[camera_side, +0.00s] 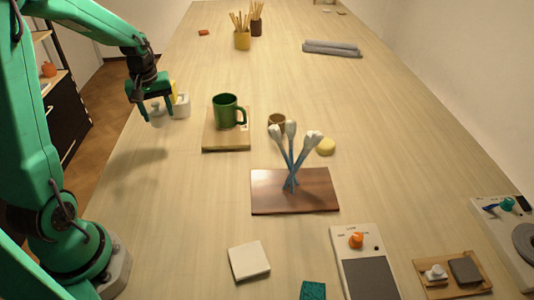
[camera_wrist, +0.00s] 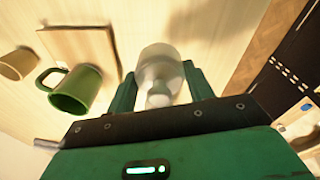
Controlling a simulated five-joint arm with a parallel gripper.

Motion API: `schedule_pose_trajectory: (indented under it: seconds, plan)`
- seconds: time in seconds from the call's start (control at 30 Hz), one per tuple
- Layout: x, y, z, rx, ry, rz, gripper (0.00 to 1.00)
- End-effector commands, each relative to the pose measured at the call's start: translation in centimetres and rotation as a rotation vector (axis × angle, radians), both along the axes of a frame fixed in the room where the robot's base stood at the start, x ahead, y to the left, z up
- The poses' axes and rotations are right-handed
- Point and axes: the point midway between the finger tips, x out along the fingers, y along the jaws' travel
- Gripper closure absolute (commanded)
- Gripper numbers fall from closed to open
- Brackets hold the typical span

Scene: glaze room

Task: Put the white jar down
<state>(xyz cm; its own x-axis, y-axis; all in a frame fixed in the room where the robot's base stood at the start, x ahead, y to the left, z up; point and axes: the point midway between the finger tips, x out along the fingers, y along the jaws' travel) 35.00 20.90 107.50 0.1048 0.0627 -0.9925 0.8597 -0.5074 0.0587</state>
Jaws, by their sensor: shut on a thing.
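The white jar (camera_wrist: 160,75) is pale, rounded and slightly see-through in the wrist view. It sits between the two fingers of my gripper (camera_wrist: 162,92), which is shut on it. In the side view my gripper (camera_side: 152,103) points down near the table's left edge. The jar (camera_side: 157,115) shows as a small pale shape below it, partly hidden by the fingers. I cannot tell whether its base touches the table.
A small white object (camera_side: 182,106) stands just right of my gripper. A green mug (camera_side: 228,109) is on a wooden board (camera_side: 226,141) farther right. A dark board (camera_side: 265,199) with blue-handled tools (camera_side: 290,160) is nearer.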

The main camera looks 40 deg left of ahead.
Motion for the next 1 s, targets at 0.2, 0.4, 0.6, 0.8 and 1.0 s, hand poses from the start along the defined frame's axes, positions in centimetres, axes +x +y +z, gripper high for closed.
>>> schedule_pose_trajectory:
  seconds: [0.2, 0.4, 0.6, 0.8, 1.0]
  plan:
    - [0.0, 0.0, 0.0, 0.000, -0.001, 0.000, 0.84]
    - [0.0, 0.0, 0.0, 0.000, -0.001, 0.000, 0.84]
    - [0.5, -0.2, 0.1, 0.001, -0.001, -0.012, 0.84]
    - [2.8, -1.5, 0.3, 0.002, -0.002, -0.069, 0.84]
    - [7.0, -4.7, 0.7, 0.002, -0.002, -0.182, 0.84]
